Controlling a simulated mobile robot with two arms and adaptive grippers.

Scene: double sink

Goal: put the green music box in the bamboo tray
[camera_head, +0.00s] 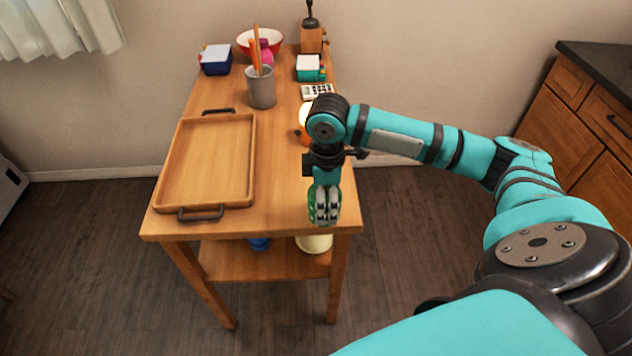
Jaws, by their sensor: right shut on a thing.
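The bamboo tray (207,163) lies on the left front part of the wooden table, empty, with a dark handle at its far and near ends. My right gripper (325,207) points down at the table's front right corner, to the right of the tray. It is shut on a green thing (311,203), which I take for the green music box. The fingers hide most of it, and I cannot tell whether it touches the tabletop. My left gripper is not in view.
On the table (275,190) behind stand a grey cup (262,90) with sticks, a blue box (215,62), a red bowl (272,42), a teal box (310,73), a calculator (317,91) and a grinder (312,37). An orange thing (303,125) is partly behind my arm.

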